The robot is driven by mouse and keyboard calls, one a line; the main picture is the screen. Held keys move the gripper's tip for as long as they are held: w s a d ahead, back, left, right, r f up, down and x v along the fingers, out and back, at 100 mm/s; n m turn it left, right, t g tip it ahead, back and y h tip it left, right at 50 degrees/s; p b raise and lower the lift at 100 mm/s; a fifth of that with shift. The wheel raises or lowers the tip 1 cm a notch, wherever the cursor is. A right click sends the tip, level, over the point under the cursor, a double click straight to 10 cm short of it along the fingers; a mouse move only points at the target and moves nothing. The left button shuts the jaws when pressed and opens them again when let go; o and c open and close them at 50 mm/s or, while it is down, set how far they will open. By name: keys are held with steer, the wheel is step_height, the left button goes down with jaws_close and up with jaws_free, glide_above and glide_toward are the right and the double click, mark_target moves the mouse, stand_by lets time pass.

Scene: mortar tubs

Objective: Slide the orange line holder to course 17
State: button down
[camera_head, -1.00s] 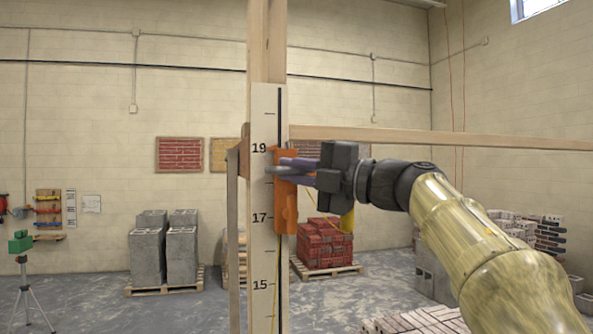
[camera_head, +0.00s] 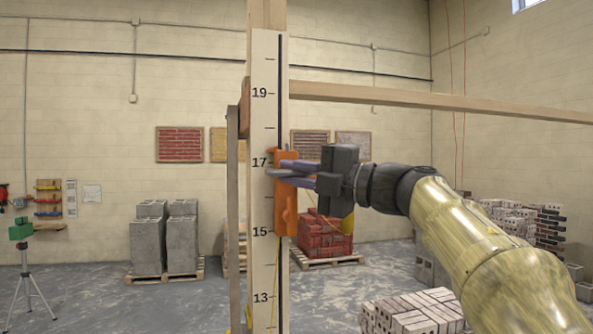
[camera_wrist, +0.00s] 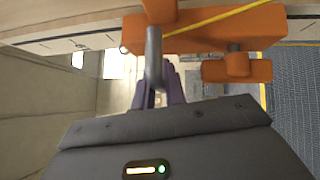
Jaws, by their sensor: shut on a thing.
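The orange line holder (camera_head: 287,212) sits upright on the pale, numbered course pole (camera_head: 266,205). Its top edge is a little above the 17 mark and its lower end is close to the 15 mark. Which part of it is the pointer I cannot tell. My gripper (camera_head: 297,174), with grey and purple fingers, is shut on the upper part of the holder from the right, just below the height of 17. In the wrist view the orange line holder (camera_wrist: 225,28) fills the top, with a yellow line across it; the fingers partly hide it.
A wooden rail (camera_head: 430,98) runs rightward behind the pole, above my arm. A red brick pallet (camera_head: 320,238), grey block stacks (camera_head: 165,240) and a pale brick stack (camera_head: 412,312) stand on the floor. The pole face below the holder looks clear.

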step_height(320, 180, down, 3)
steer(key=shift+r+b, duration=0.2)
steer(key=shift+b, duration=0.45)
steer(key=c, duration=1.5)
jaws_free()
steer(key=shift+r, duration=0.1)
steer(key=shift+o, duration=0.2)
steer(key=b+v, duration=0.5)
steer(key=v, duration=1.2)
steer(key=shift+d, duration=0.15)
